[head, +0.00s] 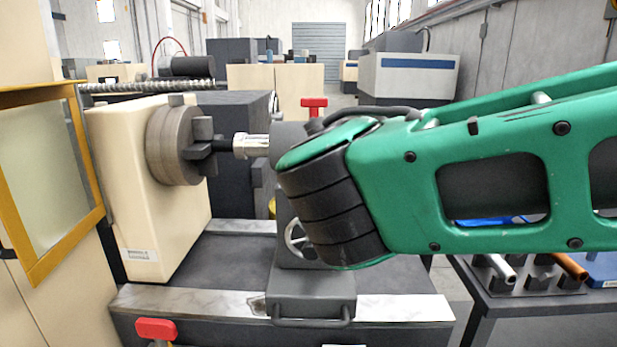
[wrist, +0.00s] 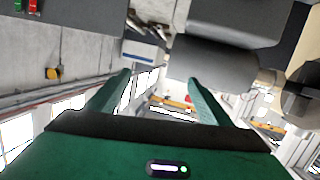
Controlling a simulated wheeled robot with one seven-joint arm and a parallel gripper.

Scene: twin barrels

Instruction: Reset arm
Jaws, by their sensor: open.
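My green arm reaches in from the right in the head view, with its dark ribbed joint in front of the lathe's middle. My gripper (wrist: 158,78) shows in the wrist view as two green fingers standing well apart, with nothing held between them. It is hidden in the head view. The wrist view is tilted, with a grey rounded machine part (wrist: 215,68) beyond the fingers.
The lathe chuck (head: 175,145) holds a dark and silver piece (head: 250,146) pointing right, close to my arm. A yellow-framed door (head: 45,180) stands left. A dark table (head: 530,310) with metal rods is at lower right.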

